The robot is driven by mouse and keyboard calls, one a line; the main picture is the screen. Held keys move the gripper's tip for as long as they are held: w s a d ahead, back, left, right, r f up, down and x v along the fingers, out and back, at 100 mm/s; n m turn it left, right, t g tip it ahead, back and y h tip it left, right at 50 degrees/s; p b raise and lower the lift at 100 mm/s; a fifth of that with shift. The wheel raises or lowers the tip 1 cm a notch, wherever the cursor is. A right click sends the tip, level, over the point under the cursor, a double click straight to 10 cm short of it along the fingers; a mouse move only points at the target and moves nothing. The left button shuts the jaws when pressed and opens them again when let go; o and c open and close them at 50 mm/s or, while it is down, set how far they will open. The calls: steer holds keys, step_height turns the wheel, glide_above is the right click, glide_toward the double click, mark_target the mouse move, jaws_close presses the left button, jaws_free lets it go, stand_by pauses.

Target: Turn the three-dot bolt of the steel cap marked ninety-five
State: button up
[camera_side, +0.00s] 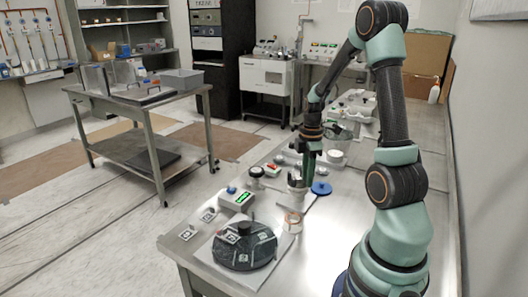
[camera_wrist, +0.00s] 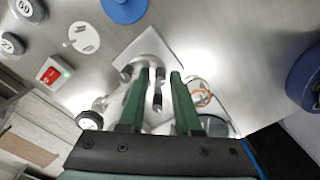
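My gripper (camera_wrist: 161,74) points down with its two green fingers apart. Between them, in the wrist view, is a slim black-and-white upright part (camera_wrist: 158,88); a gap shows on both sides. It stands by a round metallic fitting (camera_wrist: 148,48) on a white square plate (camera_wrist: 124,58). In the side view my gripper (camera_side: 308,178) is just over this fitting (camera_side: 296,182). Two round grey caps with white numbered tops lie at the upper left of the wrist view, one reading about 60 (camera_wrist: 28,9), the other unclear (camera_wrist: 11,44). I cannot make out a ninety-five or three dots.
A blue disc (camera_side: 321,188) lies right of the fitting. A box with a green display (camera_side: 237,199), a copper-coloured ring (camera_side: 292,221) and a large dark round plate (camera_side: 244,247) stand nearer the front. A red-switch box (camera_wrist: 54,73) is at the left. Bare bench lies at right.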

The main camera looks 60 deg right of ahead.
steer(key=shift+o, duration=0.3)
step_height(320, 180, up, 12)
stand_by(0.5)
steer(key=w+d+m+g+y, duration=0.2)
steer(key=m, duration=0.7)
steer(key=w+d+m+g+y, duration=0.1)
steer(key=w+d+m, duration=0.1)
steer(key=m, duration=0.7)
steer(key=x, duration=1.2)
steer(key=shift+s+a+f, duration=0.2)
steer(key=shift+s+a, duration=0.1)
jaws_close()
